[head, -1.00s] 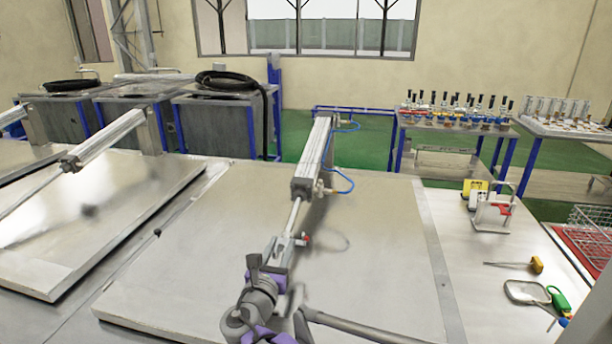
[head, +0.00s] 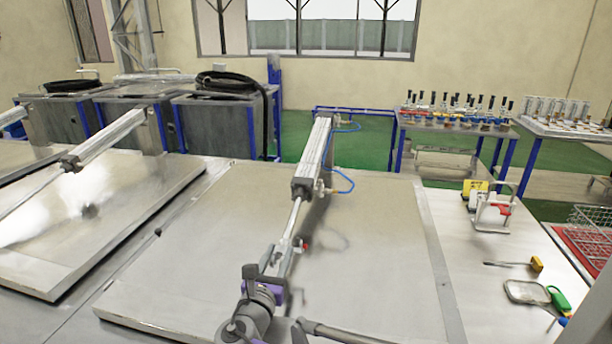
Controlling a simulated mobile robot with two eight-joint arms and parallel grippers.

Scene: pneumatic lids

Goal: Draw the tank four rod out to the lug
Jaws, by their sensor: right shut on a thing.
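The grey pneumatic cylinder (head: 313,158) lies over the nearest large lid (head: 370,240), sloping down toward me. Its thin bright rod (head: 293,218) comes out of the lower end. My right gripper (head: 276,262), grey with purple parts, is shut on the rod's outer end, low over the lid. A small red part (head: 305,245) shows just right of that end. The fingers and wrist hide most of the rod end, and I cannot make out the lug. My left gripper is not in view.
A second lid (head: 100,215) with its own cylinder (head: 105,140) lies to the left. The lid's right half is clear.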

